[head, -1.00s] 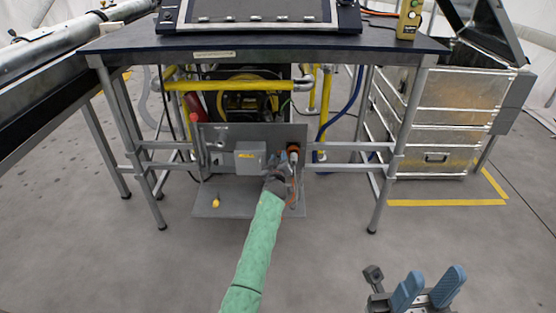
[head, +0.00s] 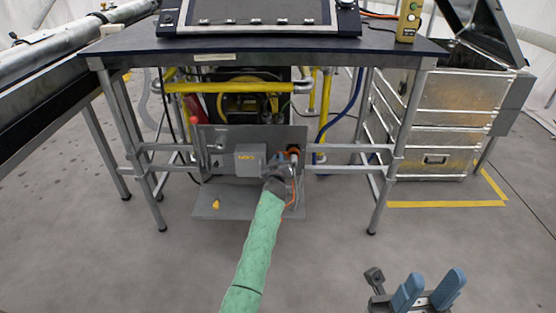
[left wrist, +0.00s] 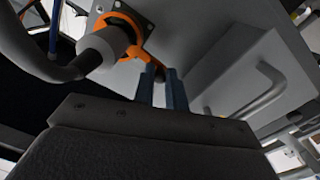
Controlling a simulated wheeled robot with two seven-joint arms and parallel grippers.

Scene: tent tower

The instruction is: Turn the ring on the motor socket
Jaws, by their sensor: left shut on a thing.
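The motor socket's orange ring (head: 293,151) is on the right part of the grey panel under the table. In the left wrist view the orange ring (left wrist: 133,20) surrounds a pale plug with a thick dark cable, at the upper left. My left gripper (head: 286,168) is at the socket, its fingers small and partly hidden in the head view. In the left wrist view its blue fingers (left wrist: 162,75) are close together at the ring's lower edge, shut on it; the exact contact is hard to see. My right gripper (head: 430,289) is open and empty at the lower right.
A grey box (head: 250,157) is on the panel left of the socket. A grey shelf (head: 240,205) juts out below with a small yellow item (head: 216,204). Table legs (head: 381,190) stand on both sides. Metal drawers (head: 440,130) stand at right. The front floor is clear.

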